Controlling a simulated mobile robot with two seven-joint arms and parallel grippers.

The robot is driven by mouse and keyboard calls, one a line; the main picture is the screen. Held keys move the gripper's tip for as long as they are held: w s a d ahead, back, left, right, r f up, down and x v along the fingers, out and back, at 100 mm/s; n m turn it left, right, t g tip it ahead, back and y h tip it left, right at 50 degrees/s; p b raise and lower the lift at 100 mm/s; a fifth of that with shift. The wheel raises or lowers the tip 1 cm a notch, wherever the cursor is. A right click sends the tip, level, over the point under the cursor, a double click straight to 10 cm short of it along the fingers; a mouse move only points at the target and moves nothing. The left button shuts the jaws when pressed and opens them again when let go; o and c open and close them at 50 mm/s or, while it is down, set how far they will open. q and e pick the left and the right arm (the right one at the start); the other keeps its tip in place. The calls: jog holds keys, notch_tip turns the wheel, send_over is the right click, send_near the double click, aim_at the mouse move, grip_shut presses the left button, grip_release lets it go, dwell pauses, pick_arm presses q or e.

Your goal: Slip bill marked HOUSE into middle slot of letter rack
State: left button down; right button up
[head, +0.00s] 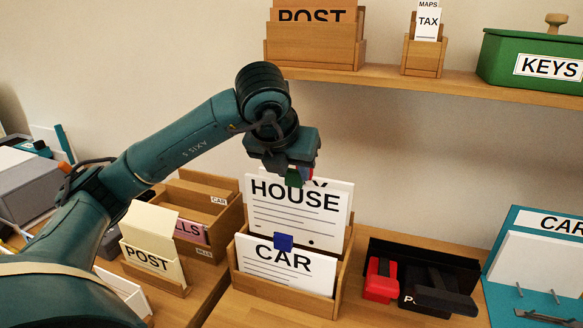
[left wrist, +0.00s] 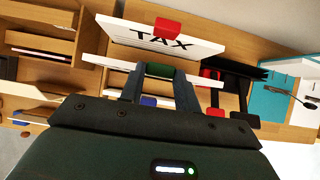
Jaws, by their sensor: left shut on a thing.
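The white bill marked HOUSE (head: 297,218) stands upright over the wooden letter rack (head: 285,292), between a front bill marked CAR (head: 280,268) with a blue clip and a rear bill marked TAX. Its lower edge is hidden behind CAR, so I cannot tell how deep it sits. My left gripper (head: 291,172) is shut on the green clip at its top edge. In the left wrist view, the fingers (left wrist: 160,88) straddle the green clip (left wrist: 160,69), and the TAX bill (left wrist: 165,42) with its red clip stands just behind. My right gripper is not in view.
A POST holder (head: 150,262) and a wooden organiser (head: 215,205) stand left of the rack. A black tray with a red item (head: 381,280) and a blue CAR board (head: 530,222) are to the right. A shelf (head: 400,78) runs above.

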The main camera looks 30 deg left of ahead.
aim_at(293, 198)
pick_arm(q)
jog(key=shift+f+b, duration=2.7)
jog(key=shift+f, duration=0.2)
jog(key=shift+c, duration=2.3)
grip_release()
jog(key=shift+r, duration=0.1)
notch_tip(293, 198, up, 8)
jog(key=p, duration=0.6)
